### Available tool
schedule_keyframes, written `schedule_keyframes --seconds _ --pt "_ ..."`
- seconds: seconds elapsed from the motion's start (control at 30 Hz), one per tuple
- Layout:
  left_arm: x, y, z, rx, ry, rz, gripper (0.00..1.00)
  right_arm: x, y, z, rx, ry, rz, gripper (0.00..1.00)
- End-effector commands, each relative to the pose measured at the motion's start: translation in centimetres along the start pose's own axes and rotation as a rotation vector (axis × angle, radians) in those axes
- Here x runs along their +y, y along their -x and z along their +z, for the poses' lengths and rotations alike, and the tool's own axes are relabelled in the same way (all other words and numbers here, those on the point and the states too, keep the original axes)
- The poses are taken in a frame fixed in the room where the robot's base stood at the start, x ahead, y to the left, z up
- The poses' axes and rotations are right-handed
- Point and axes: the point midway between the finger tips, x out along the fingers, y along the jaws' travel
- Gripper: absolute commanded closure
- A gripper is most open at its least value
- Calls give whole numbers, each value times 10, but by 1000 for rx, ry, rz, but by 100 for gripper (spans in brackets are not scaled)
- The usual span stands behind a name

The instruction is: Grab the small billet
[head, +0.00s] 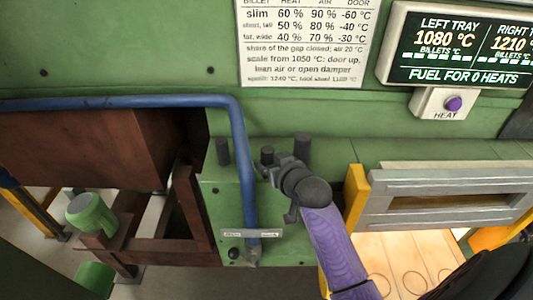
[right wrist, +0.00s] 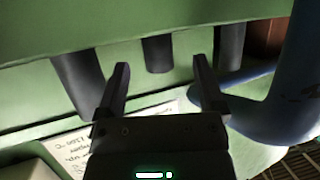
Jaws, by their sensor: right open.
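The small billet (head: 267,155) is a short dark cylinder standing upright on the green ledge, between two taller ones. My right gripper (head: 267,168) is right at it in the head view and hides its lower part. In the right wrist view the picture is upside down. There the small billet (right wrist: 158,53) shows between the two open fingers (right wrist: 160,65), touching neither. I cannot tell how deep it is between the tips. My left gripper is not in view.
A taller dark billet (head: 223,151) stands to the left and another (head: 302,146) to the right, both close to the gripper. A blue pipe (head: 240,140) runs down beside the left one. A grey slatted door (head: 440,200) is at the right.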

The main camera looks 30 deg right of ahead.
Motion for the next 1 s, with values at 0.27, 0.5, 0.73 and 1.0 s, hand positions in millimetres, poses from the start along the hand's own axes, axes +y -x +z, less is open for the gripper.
schedule_keyframes --seconds 0.27,0.5,0.73,1.0 --pt "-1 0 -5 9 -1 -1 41 4 -45 -3 -1 -1 0 12" --pt "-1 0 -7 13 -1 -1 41 3 -47 -3 -2 1 0 12" --pt "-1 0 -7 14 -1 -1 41 3 -47 -3 -2 1 0 61" --pt "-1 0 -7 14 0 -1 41 3 -46 -3 -2 1 0 100"
